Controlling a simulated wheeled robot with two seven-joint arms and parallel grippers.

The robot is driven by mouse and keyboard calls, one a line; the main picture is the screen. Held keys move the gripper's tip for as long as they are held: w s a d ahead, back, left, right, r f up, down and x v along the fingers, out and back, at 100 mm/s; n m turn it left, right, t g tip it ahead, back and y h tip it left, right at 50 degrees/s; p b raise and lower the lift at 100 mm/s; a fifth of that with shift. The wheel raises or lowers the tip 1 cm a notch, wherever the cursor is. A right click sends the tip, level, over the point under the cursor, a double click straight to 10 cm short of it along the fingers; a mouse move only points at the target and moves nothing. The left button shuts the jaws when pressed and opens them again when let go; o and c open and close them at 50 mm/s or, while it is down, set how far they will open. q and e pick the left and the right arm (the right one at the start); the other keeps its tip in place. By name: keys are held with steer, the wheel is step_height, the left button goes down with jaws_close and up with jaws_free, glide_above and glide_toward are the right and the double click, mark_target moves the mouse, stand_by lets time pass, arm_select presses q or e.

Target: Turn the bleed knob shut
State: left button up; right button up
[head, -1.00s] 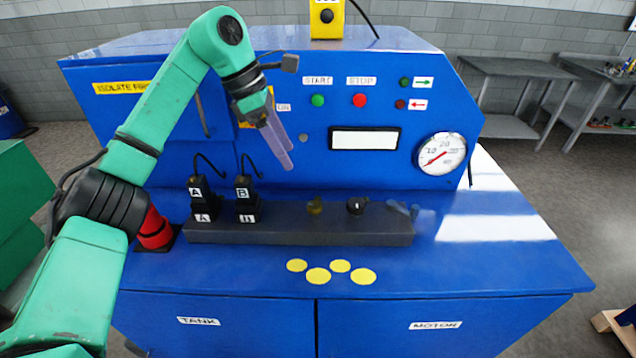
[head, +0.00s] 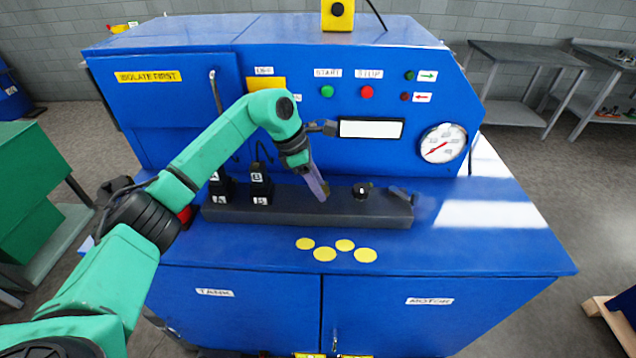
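A dark manifold bar (head: 285,207) lies on the blue bench top. A small brass-coloured knob (head: 326,187) on it is mostly hidden by my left gripper (head: 320,190). A black knob with a white mark (head: 361,190) stands just to its right. I cannot read a label saying which is the bleed knob. The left gripper points down, tilted, with its translucent purple fingertips at the brass knob. The fingers overlap in this view, so I cannot tell whether they are open or closed around it. My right gripper is not in view.
Black couplings marked A and B (head: 260,185) with cables stand on the bar's left, close to my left arm. A grey lever-like part (head: 402,194) is at its right end. The blue panel with a gauge (head: 443,143) rises behind. Yellow discs (head: 325,254) lie in front.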

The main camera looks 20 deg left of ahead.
arm_select(q)
steer(key=shift+w, duration=0.1)
jaws_close()
